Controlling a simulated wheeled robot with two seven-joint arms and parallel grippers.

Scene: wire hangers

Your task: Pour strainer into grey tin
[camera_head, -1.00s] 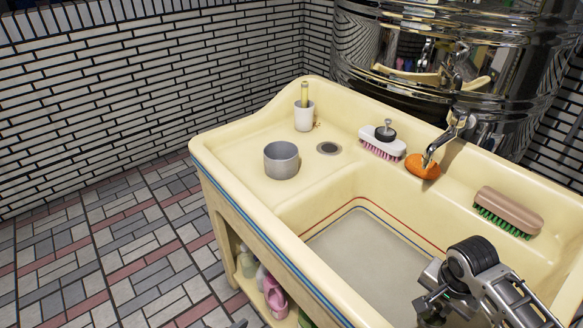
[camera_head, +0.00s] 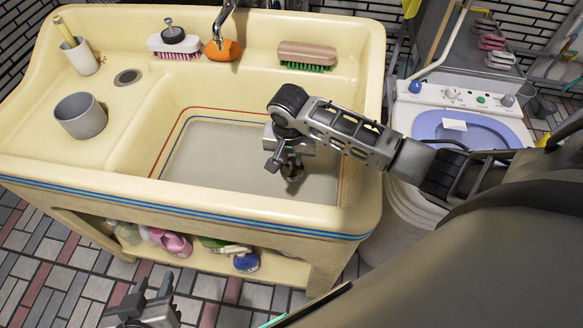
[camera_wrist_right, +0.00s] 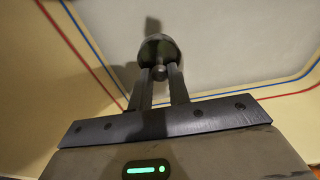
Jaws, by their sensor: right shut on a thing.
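The grey tin (camera_head: 80,118) stands upright on the left ledge of the cream sink. My right gripper (camera_head: 288,168) is low inside the basin, to the right of the tin and well apart from it. In the right wrist view its fingers (camera_wrist_right: 160,88) are shut on the knob of a small dark round piece, which looks like the strainer (camera_wrist_right: 158,48). The strainer's contents cannot be made out. My left gripper (camera_head: 150,294) is at the bottom left, in front of the sink, with its fingers apart and empty.
A white cup (camera_head: 80,55), a drain hole (camera_head: 128,76), a pink-bristled brush (camera_head: 175,54) with a black knobbed stopper (camera_head: 173,32), orange soap (camera_head: 222,50) and a green-bristled brush (camera_head: 307,56) are on the sink. The tap (camera_head: 226,18) overhangs its back. A washing machine (camera_head: 460,112) stands right.

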